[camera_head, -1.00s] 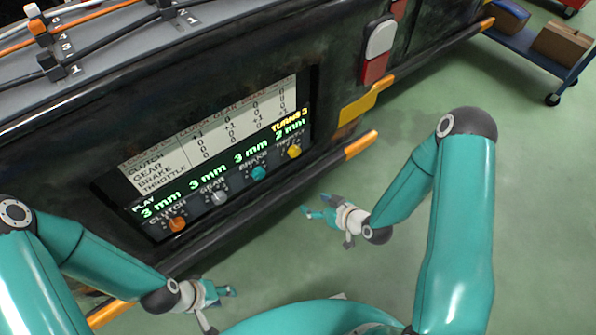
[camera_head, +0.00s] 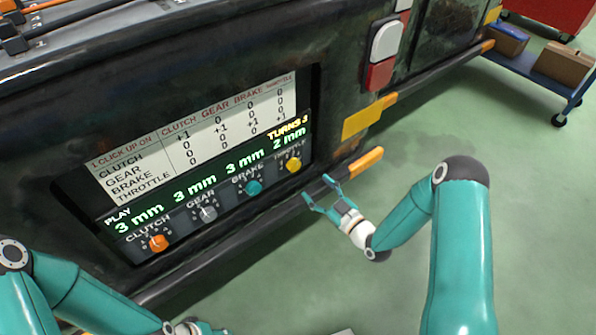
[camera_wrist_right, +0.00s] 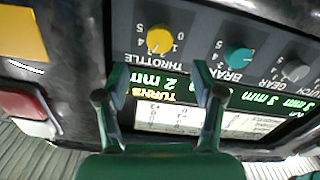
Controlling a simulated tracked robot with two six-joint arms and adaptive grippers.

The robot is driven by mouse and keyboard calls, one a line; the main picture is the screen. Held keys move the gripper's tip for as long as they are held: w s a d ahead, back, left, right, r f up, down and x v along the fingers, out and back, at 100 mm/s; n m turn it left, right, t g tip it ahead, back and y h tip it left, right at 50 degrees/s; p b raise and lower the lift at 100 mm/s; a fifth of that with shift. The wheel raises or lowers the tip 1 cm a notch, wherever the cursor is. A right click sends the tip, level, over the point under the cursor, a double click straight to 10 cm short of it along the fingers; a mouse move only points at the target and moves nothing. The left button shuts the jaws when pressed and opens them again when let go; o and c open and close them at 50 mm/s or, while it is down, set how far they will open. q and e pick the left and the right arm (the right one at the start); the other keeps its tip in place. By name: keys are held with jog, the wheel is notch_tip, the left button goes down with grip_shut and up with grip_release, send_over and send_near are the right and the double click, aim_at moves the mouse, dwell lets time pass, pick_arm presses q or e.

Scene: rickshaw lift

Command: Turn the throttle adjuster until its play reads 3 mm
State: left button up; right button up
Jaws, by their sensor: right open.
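The throttle adjuster (camera_head: 293,165) is a yellow knob at the right end of the dark panel's knob row. The green play display (camera_head: 290,140) reads 2 mm above it. In the right wrist view the yellow knob (camera_wrist_right: 160,40) appears upside down, beyond and between my fingertips. My right gripper (camera_head: 317,188) is open and empty, just below and right of the knob and apart from it; its fingers also show in the right wrist view (camera_wrist_right: 161,82). My left gripper (camera_head: 203,328) is mostly cut off at the bottom edge; its jaws cannot be made out.
Clutch (camera_head: 158,243), gear (camera_head: 209,213) and brake (camera_head: 254,187) knobs sit in the same row, each reading 3 mm. A chart (camera_head: 190,140) is above; "TURNS 3" shows at its lower right. A dark bumper with an orange end (camera_head: 366,162) runs below the panel.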

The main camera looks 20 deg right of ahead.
aim_at(296, 168)
jog(key=b+x, duration=0.1)
jog(key=x, duration=0.8)
jog(key=shift+w, duration=0.1)
jog(key=shift+f, duration=0.1)
jog(key=c, duration=1.1)
